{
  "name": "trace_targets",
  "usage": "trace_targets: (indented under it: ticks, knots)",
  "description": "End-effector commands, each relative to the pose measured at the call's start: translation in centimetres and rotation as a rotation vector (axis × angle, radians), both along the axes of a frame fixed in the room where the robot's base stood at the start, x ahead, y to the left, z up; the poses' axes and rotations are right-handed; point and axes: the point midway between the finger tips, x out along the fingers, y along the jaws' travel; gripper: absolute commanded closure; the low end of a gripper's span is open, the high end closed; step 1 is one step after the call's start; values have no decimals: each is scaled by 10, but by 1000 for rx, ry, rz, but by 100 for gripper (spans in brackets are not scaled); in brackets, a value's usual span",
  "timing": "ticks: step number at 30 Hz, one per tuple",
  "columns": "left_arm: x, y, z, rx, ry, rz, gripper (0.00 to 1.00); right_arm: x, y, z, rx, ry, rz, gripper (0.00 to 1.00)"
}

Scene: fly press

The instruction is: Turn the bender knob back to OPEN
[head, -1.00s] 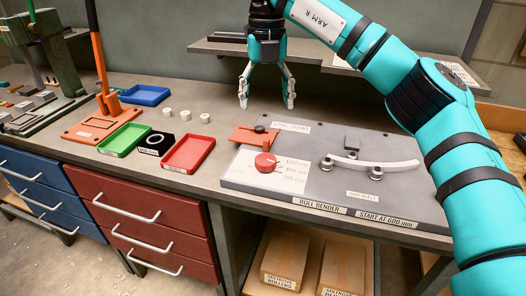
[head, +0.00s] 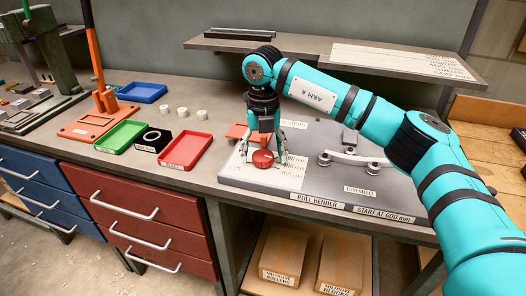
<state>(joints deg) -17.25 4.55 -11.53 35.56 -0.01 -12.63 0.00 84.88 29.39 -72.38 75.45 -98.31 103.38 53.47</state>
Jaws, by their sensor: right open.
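The red bender knob (head: 263,159) sits on a white dial plate (head: 239,170) at the left of the grey roll bender (head: 330,192). Printed dial labels show to the right of the knob, too small to read surely. My right gripper (head: 261,156) points down over the knob, with its fingers spread to either side of it. It is open; whether the fingers touch the knob I cannot tell. The gripper partly hides the orange block (head: 237,131) behind the dial. My left gripper is not in view.
Bender rollers with a curved bar (head: 360,157) stand right of the dial. A red tray (head: 187,151), green tray (head: 121,137) and blue tray (head: 143,92) lie to the left, near several white rollers. A shelf (head: 225,43) runs behind the bench.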

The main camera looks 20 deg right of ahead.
Motion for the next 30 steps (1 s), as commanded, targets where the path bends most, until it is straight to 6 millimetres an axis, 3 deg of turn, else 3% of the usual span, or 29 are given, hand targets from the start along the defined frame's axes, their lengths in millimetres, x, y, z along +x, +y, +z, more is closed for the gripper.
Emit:
trace_targets:
  ticks: [5, 18, 30]
  knots:
    - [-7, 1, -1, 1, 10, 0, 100, 0, 0, 0, 0, 0, 0, 28]
    - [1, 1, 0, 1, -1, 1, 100, 0, 0, 0, 0, 0, 0, 84]
    - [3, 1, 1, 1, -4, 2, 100, 0, 0, 0, -1, 0, 77, 84]
